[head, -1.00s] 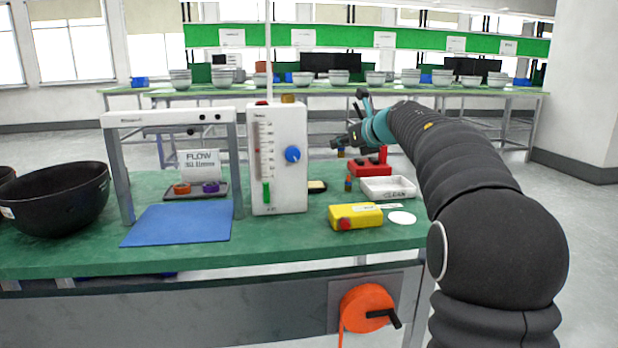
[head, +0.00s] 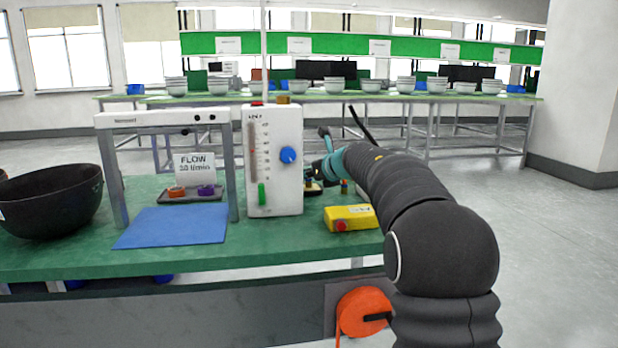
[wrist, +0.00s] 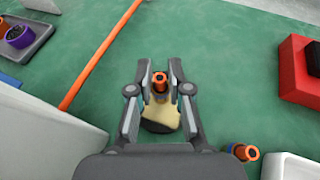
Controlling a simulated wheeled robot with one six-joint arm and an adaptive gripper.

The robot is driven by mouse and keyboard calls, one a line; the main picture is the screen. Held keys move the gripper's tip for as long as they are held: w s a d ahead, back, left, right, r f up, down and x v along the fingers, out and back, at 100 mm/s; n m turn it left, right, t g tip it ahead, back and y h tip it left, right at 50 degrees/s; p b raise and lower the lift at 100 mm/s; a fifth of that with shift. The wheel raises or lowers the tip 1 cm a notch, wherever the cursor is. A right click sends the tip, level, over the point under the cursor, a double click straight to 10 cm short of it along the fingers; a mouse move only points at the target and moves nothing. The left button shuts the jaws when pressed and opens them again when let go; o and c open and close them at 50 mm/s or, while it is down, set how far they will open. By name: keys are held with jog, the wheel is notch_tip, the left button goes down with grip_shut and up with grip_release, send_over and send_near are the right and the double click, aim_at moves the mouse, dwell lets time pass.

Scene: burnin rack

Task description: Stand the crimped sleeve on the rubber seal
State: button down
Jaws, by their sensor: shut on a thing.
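My gripper (wrist: 159,72) is shut on a small upright hollow piece with an orange top (wrist: 160,84), which looks like the crimped sleeve. In the wrist view it is over a cream pad with a dark edge (wrist: 160,120); the gap below it cannot be judged. In the head view my gripper (head: 314,174) is right of the white flow meter, and the held piece is not clear. A purple ring (head: 207,190) and an orange ring (head: 177,192) sit on a dark tray (head: 190,200) by the FLOW sign. I cannot tell which is the rubber seal.
The white flow meter (head: 274,170) stands between my gripper and the ring tray. A similar orange-topped piece (wrist: 242,153) stands near a white tray (wrist: 288,167). A red block (wrist: 298,70) and a yellow box (head: 350,218) are nearby. An orange strip (wrist: 100,55) crosses the green bench.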

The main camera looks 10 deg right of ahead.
jog(key=shift+f, duration=0.1)
jog(key=c, duration=1.1)
grip_release()
jog(key=shift+r, duration=0.3)
jog(key=v, duration=1.2)
jog(key=shift+f, duration=0.15)
